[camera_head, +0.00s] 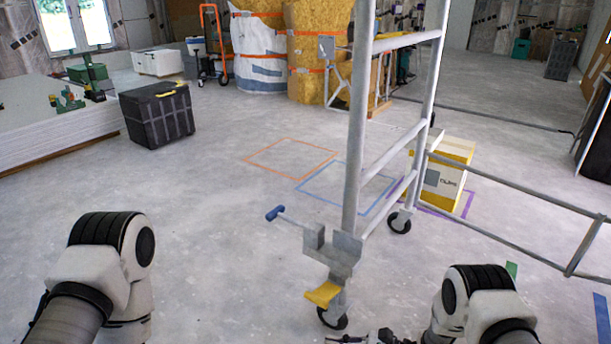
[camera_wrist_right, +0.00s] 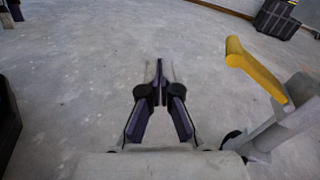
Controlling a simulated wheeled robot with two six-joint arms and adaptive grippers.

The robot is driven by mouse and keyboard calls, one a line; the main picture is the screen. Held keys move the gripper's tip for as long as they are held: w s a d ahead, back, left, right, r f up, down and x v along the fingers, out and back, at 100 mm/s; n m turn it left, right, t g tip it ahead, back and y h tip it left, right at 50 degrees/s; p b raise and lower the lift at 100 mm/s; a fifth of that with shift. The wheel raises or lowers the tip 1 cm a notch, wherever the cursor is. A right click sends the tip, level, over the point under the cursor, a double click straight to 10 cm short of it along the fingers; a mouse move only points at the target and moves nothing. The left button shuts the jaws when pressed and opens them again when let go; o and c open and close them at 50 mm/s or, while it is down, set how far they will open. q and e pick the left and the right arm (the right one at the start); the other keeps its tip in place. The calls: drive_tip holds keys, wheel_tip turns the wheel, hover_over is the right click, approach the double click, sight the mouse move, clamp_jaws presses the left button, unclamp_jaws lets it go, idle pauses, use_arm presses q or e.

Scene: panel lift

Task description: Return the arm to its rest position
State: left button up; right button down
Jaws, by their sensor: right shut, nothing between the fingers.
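My right arm (camera_head: 475,305) is bent at the lower right of the head view. My right gripper (camera_wrist_right: 158,82) shows in the right wrist view with its fingers together and empty, above bare concrete floor. In the head view only a dark part of it (camera_head: 375,338) shows at the bottom edge. The yellow pedal (camera_wrist_right: 255,70) of the metal lift frame is to the right of the fingers and apart from them. My left arm (camera_head: 105,265) is folded at the lower left; its gripper is out of the picture.
The wheeled metal frame (camera_head: 355,130) stands close in front, with a blue-handled crank (camera_head: 275,213) and yellow pedal (camera_head: 322,293). A yellow-and-white box (camera_head: 445,185) is behind its rails. A black crate (camera_head: 157,115) stands left.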

drive_tip(key=s+d+f+n+g+h, duration=0.25)
drive_tip(key=s+g, duration=0.25)
drive_tip(key=s, duration=0.4)
drive_tip(key=s+d+f+n+g+h, duration=0.15)
drive_tip(key=s+g+h, duration=0.25)
drive_tip(key=s, duration=0.6)
drive_tip(key=s+d+n+h+p, duration=0.2)
drive_tip(key=s+d+n+h, duration=0.95)
drive_tip(key=s+d, duration=0.4)
drive_tip(key=w+a+r+n+t+y, duration=0.1)
drive_tip(key=w+a+n+t, duration=0.15)
drive_tip(key=w+t, duration=0.3)
wheel_tip(320, 180, up, 37)
drive_tip(key=d+g+p, duration=0.1)
drive_tip(key=p, duration=3.6)
drive_tip(key=shift+r, duration=0.15)
